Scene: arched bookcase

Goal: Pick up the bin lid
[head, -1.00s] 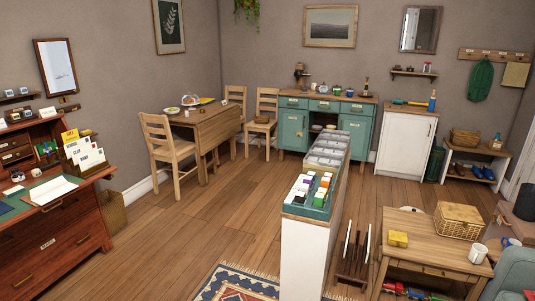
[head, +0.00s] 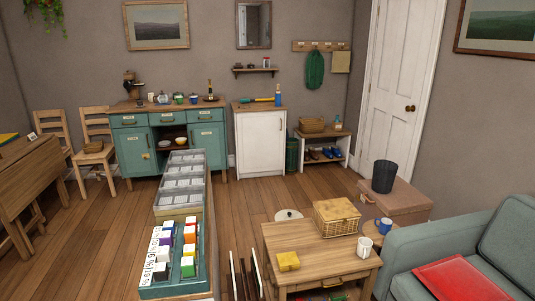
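A pale round disc with a small dark spot near its middle, which looks like a lid (head: 288,215), shows just past the back edge of the low wooden table (head: 300,244). It appears to lie flat on the floor, with its near edge close to or behind the table top. A dark open-topped bin (head: 384,176) stands upright on a brown box (head: 402,203) to the right. A dark green bin (head: 292,155) stands between the white cabinet and the shoe bench. Neither of my grippers is in view.
The low table bears a wicker basket (head: 338,217), a yellow box (head: 288,261) and a white mug (head: 364,247). A long divider (head: 209,240) with card trays stands left of it. A grey sofa (head: 445,240) is at right. Wooden floor (head: 243,195) lies clear before the cabinets.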

